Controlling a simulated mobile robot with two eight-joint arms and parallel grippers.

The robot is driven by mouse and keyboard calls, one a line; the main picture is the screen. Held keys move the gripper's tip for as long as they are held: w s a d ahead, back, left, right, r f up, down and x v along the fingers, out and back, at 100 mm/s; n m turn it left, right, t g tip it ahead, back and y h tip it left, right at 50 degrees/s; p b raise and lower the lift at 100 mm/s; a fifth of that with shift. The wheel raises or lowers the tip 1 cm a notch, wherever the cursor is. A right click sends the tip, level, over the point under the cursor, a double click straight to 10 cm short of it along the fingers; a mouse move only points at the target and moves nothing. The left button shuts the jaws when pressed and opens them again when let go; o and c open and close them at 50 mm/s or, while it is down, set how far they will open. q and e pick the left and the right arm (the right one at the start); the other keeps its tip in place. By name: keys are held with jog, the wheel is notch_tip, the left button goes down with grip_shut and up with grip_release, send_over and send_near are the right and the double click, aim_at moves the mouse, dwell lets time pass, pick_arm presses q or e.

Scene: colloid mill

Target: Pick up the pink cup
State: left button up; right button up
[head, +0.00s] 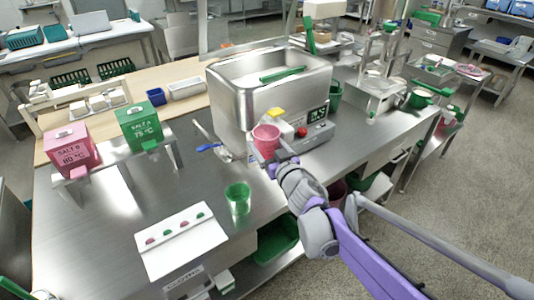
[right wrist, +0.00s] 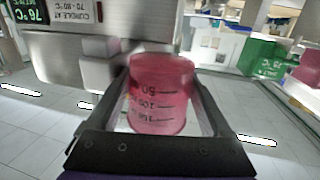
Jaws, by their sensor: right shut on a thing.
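The pink cup (head: 265,141) is in the head view in front of the steel tank, just left of the control box. In the right wrist view the cup (right wrist: 161,95) is between the two fingers, with graduation marks that look upside down there. My right gripper (head: 275,165) is shut on the cup; its fingers (right wrist: 163,105) lie along both sides of it. In the head view the cup looks roughly upright, and whether it is clear of the bench cannot be told. My left gripper is not in view.
A green cup (head: 238,197) stands on the steel bench (head: 95,215) near a white card (head: 180,241). A steel tank (head: 268,88) and a control box with a red button (head: 301,132) are close behind the gripper. Pink (head: 71,150) and green (head: 139,126) salt boxes stand left.

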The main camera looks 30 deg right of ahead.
notch_tip(320, 180, up, 12)
jog(key=p, duration=0.2)
dwell(0.5)
